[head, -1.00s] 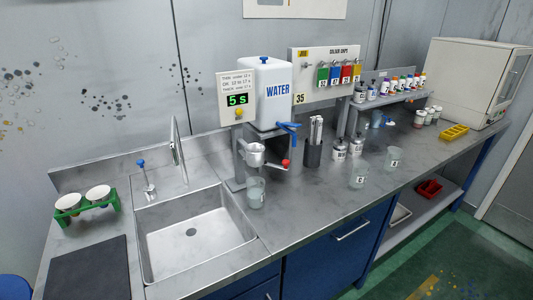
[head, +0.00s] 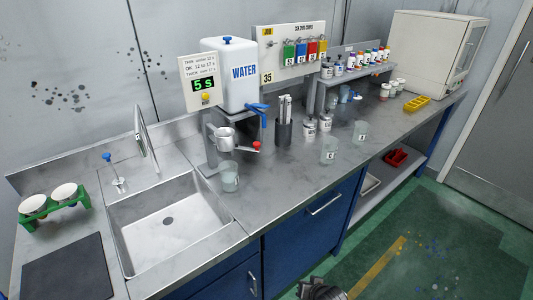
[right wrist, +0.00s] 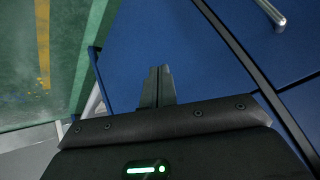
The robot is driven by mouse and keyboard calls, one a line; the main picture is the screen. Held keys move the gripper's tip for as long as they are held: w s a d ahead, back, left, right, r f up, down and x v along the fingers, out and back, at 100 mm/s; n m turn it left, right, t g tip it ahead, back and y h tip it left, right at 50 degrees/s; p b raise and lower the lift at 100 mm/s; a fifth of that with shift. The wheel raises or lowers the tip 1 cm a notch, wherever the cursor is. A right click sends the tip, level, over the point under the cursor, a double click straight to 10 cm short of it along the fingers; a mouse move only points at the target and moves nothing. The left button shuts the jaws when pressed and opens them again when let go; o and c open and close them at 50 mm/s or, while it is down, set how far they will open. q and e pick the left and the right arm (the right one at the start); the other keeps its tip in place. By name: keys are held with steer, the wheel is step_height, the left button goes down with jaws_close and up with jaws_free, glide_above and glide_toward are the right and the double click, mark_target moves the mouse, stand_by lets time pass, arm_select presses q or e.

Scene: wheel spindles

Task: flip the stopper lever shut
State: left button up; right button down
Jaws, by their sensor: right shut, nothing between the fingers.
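The stopper lever (head: 244,149) is a thin arm with a red knob at its end. It sticks out to the right under a small metal cup (head: 225,138) on a grey stand below the water tank. A clear beaker (head: 229,178) stands beneath the cup. In the right wrist view my right gripper (right wrist: 160,70) is shut and empty, in front of a blue cabinet front. A dark part of my right arm shows at the bottom edge of the head view, well below and right of the lever. My left gripper is not in view.
The white water tank (head: 230,75) has a blue tap lever (head: 257,109). A sink (head: 168,230) lies left of the stand. A dark tool holder (head: 283,130) stands right of the lever, with beakers (head: 329,150) further right. The counter front (head: 270,205) is clear.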

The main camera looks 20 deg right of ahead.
steer(key=w+r+m+t+y, duration=0.1)
steer(key=w+r+m+t, duration=0.2)
steer(key=r, duration=1.2)
steer(key=w+a+r+m+t+y, duration=0.1)
steer(key=w+r+m+t, duration=0.2)
steer(key=w+r, duration=0.5)
steer(key=w+r+m+t+y+p, duration=0.1)
steer(key=w+r+m+t, duration=0.2)
steer(key=r, duration=1.8)
steer(key=w+t, duration=0.1)
steer(key=w, duration=0.1)
steer(key=shift+w+a+r, duration=0.35)
steer(key=shift+w, duration=0.05)
steer(key=f+p+x, duration=0.1)
steer(key=p+x, duration=0.1)
steer(key=x, duration=0.8)
steer(key=s+a+p, duration=0.1)
steer(key=s+a, duration=0.1)
steer(key=a, duration=0.1)
steer(key=shift+a+p, duration=0.25)
steer(key=shift+p, duration=0.15)
